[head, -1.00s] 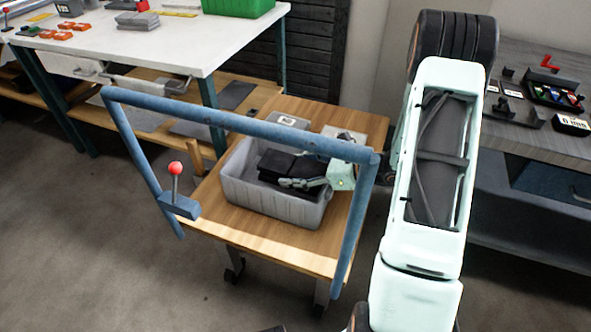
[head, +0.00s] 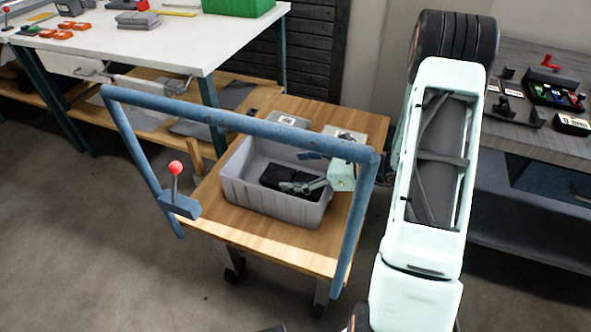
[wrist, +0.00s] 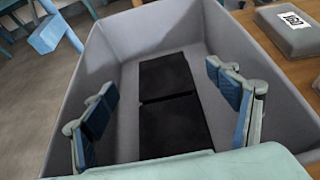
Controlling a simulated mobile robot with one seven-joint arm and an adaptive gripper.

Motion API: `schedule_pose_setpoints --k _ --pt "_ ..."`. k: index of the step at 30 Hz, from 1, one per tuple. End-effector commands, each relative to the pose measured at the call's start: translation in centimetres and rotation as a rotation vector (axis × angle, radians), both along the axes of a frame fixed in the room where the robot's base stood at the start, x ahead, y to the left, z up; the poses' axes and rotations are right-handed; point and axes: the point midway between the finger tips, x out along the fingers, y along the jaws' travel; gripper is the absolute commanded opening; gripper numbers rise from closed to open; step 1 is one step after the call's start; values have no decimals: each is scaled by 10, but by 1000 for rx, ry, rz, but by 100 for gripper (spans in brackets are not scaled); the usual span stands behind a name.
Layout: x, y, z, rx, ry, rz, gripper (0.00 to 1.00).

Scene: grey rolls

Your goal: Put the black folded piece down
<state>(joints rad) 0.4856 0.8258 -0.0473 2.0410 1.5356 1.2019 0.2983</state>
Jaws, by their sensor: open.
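The black folded piece (wrist: 168,105) lies flat on the floor of the grey bin, with a seam across its middle. It also shows in the head view (head: 290,180), partly hidden by my gripper. The grey bin (head: 262,198) stands on the wooden cart top; its wall also shows in the wrist view (wrist: 85,75). My gripper (wrist: 165,105) is open, its blue-padded fingers (wrist: 95,120) apart on either side of the piece and not touching it. In the head view my gripper (head: 295,172) is inside the bin above the piece.
A blue frame (head: 230,122) with a red-knobbed lever (head: 175,170) stands around the cart. A grey folded item with a white label (wrist: 290,28) lies beside the bin. The white workbench (head: 130,45) is behind, with a green crate (head: 238,6). The cart front (head: 270,245) is clear.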

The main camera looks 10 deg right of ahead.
Motion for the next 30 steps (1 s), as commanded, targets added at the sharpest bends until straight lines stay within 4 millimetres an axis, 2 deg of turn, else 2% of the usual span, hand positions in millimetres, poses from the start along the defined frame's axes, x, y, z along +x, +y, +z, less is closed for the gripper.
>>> schedule_pose_setpoints --k 1,9,15,21,30 --pt "0 0 11 0 -2 1 81" --pt "-32 -50 34 0 -3 -6 81" --pt "-51 -78 47 1 -2 -3 81" --pt "-60 -90 52 3 -3 -1 81" --pt "-61 -92 53 2 -4 1 81"
